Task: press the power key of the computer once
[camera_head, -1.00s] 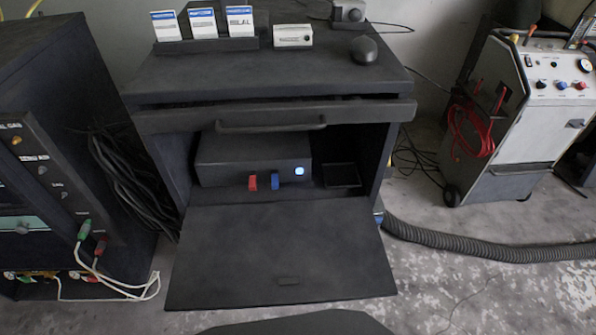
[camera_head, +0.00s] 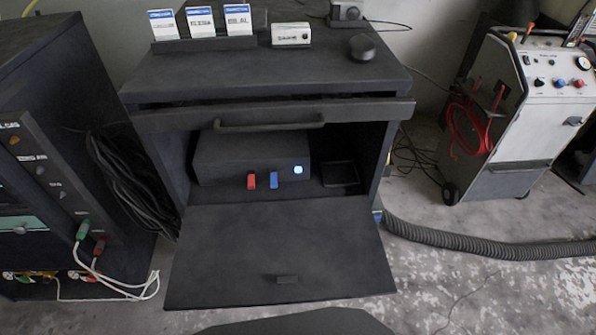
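The computer (camera_head: 235,158) is a dark box inside the open compartment of a black cabinet (camera_head: 270,68). On its front right is a round, lit, bluish-white key (camera_head: 298,170), which looks like the power key. A red plug (camera_head: 251,181) and a blue plug (camera_head: 274,181) stick out of the front to the left of the key. Neither of my grippers shows in the head view, so whether they are open or shut is hidden.
The cabinet's flap (camera_head: 280,240) lies folded down in front of the compartment. A drawer handle (camera_head: 270,124) juts out above the opening. A small dark tray (camera_head: 340,174) sits right of the computer. A grey hose (camera_head: 480,244) lies on the floor at right.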

